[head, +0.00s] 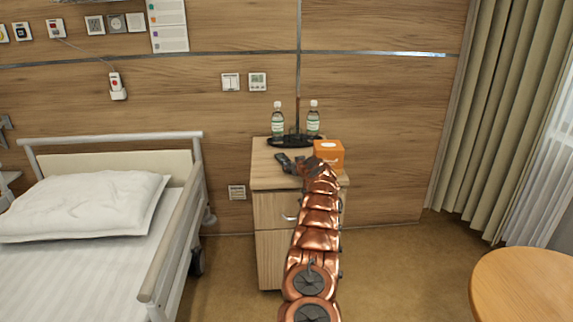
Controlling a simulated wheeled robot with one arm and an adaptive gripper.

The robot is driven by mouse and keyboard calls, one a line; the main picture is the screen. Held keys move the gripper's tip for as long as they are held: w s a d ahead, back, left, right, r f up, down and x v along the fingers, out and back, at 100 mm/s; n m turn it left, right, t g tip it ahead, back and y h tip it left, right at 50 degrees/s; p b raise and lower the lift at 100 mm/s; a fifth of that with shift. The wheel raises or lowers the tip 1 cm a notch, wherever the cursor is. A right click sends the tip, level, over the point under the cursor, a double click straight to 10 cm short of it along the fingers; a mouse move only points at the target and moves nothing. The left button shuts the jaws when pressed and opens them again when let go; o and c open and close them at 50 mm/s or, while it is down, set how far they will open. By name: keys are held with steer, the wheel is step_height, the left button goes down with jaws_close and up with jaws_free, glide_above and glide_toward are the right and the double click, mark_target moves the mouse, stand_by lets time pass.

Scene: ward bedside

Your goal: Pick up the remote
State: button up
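A dark, slim object that looks like the remote (282,158) lies on top of the wooden bedside cabinet (262,177), towards its left side. My copper-coloured arm reaches up over the cabinet from the front. My gripper (297,165), dark and small in the head view, is at the arm's far end, just right of the remote. The gripper is partly hidden by the arm. I cannot tell whether it touches the remote or whether its fingers are open or shut.
An orange box (329,152) stands close to the right of my gripper. Two bottles, left (278,119) and right (313,118), stand at the back on a dark tray (284,141). A bed rail (176,235) is to the left; a round table (525,290) is at lower right.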

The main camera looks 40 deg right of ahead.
steer(key=c, duration=0.6)
steer(key=shift+c, duration=0.2)
